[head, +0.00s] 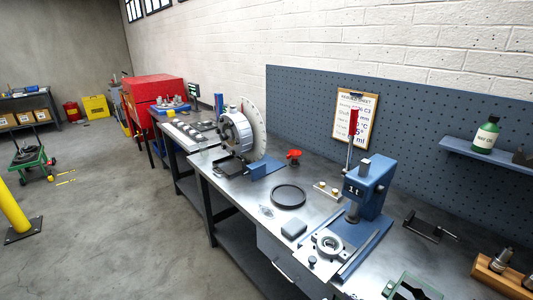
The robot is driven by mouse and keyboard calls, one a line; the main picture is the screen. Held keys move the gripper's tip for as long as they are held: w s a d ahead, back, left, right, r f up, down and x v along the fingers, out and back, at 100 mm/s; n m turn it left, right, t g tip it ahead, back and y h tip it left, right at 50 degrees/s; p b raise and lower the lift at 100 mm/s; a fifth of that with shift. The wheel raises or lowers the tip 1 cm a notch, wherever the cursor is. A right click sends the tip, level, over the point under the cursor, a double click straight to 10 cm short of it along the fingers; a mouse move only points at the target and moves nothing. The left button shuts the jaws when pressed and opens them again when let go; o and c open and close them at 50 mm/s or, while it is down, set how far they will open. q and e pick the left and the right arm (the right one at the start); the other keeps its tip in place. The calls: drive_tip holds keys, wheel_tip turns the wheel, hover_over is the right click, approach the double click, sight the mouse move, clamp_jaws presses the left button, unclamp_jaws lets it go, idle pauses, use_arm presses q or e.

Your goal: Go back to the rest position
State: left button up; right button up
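Neither of my grippers shows in the head view, and no part of my arms is in sight. On the steel workbench (228,192) stands a round metal rotor (237,133) with a large pale disc (253,128) behind it. A blue press (369,187) marked "1 t" stands to the right, with a red-gripped lever pointing up. A round metal flanged part (329,244) lies at the foot of the press. A black ring (288,196) lies flat on the bench between rotor and press.
A blue pegboard (300,92) backs the bench, with a clipboard sheet (354,118) and a shelf holding a green bottle (486,135). A red cabinet (153,89) stands farther back. A yellow post (13,207) stands at left. The concrete floor (120,230) between is mostly clear.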

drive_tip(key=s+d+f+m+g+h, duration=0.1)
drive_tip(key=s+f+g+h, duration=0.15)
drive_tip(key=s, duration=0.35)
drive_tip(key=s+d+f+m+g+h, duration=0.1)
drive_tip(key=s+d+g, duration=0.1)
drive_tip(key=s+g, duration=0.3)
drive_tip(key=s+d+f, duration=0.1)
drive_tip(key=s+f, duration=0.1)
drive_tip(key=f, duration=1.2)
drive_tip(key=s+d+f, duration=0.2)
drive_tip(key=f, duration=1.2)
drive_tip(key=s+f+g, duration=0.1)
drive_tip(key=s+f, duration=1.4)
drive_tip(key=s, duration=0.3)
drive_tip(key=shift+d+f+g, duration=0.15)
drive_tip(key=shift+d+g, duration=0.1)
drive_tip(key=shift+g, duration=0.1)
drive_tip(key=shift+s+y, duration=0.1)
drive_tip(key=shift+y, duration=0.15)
